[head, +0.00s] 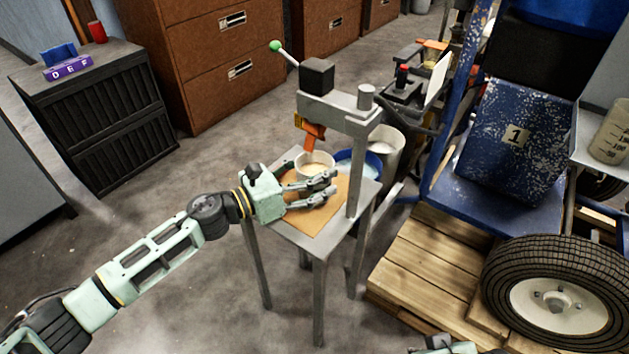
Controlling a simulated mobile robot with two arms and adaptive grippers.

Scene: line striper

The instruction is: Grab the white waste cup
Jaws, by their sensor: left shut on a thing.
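The white waste cup (316,160) stands upright on a small metal stand (292,233) with a tan top, under an orange nozzle (311,133). Its inside looks pale tan. My left gripper (322,182) reaches in from the left at the cup's height, its fingers shut on the cup. The fingers hide the cup's lower front side. Only a sliver of my right arm shows at the bottom edge, and its gripper is out of the picture.
A lever post (358,165) rises at the stand's right corner. A white bucket (386,150) stands behind it. A wooden pallet (420,262), a tyre (555,297) and a blue machine (510,140) fill the right. Brown drawers (215,60) stand behind. The floor at left is open.

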